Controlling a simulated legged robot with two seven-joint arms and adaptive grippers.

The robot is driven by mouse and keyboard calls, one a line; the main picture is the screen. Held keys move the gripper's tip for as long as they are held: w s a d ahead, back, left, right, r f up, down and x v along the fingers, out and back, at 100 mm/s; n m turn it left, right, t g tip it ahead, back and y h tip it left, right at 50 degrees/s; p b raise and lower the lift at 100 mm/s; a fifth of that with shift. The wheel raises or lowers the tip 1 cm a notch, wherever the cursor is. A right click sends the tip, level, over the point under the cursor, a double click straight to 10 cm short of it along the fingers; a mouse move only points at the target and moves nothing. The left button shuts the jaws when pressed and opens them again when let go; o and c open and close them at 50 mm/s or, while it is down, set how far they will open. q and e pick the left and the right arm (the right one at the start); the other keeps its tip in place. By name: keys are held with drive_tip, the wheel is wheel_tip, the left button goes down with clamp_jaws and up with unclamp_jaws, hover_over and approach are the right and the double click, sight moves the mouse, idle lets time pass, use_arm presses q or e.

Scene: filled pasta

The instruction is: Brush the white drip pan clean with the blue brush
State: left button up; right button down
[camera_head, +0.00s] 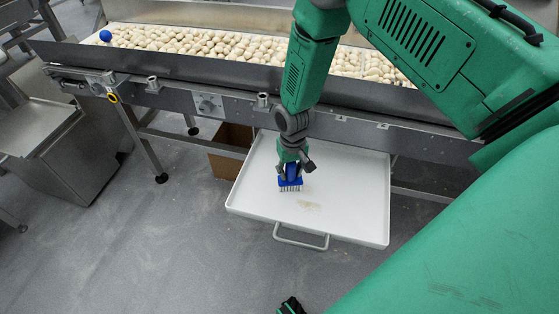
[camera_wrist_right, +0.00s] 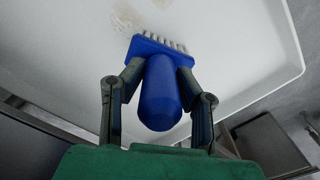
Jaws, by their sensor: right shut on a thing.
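The white drip pan (camera_head: 350,215) is a shallow tray with a raised rim and a front handle (camera_head: 301,240), pulled out below the conveyor. A pale brown smear (camera_head: 308,206) lies on its floor; the smear also shows in the right wrist view (camera_wrist_right: 127,18). My right gripper (camera_head: 291,166) is shut on the handle of the blue brush (camera_head: 290,183). In the right wrist view, its fingers clasp the blue brush (camera_wrist_right: 160,95) from both sides. The bristles point down at the pan, just left of and behind the smear; I cannot tell whether they touch it.
The metal conveyor (camera_head: 200,75) with many filled pasta pieces (camera_head: 230,47) runs above the pan. A cardboard box (camera_head: 228,140) stands behind the pan's left side. The grey floor (camera_head: 180,250) is clear at front left.

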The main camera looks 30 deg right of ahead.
sight(291, 164)
drive_tip(key=r+p, duration=0.1)
drive_tip(key=r, duration=0.1)
drive_tip(key=r+p, duration=0.1)
drive_tip(key=r, duration=0.1)
drive_tip(key=shift+s+a, duration=0.15)
drive_tip(key=shift+a, duration=0.05)
drive_tip(key=shift+r+p, duration=0.7)
drive_tip(key=shift+d+r+p, duration=0.1)
drive_tip(key=shift+r+p, duration=1.05)
drive_tip(key=shift+r, duration=0.15)
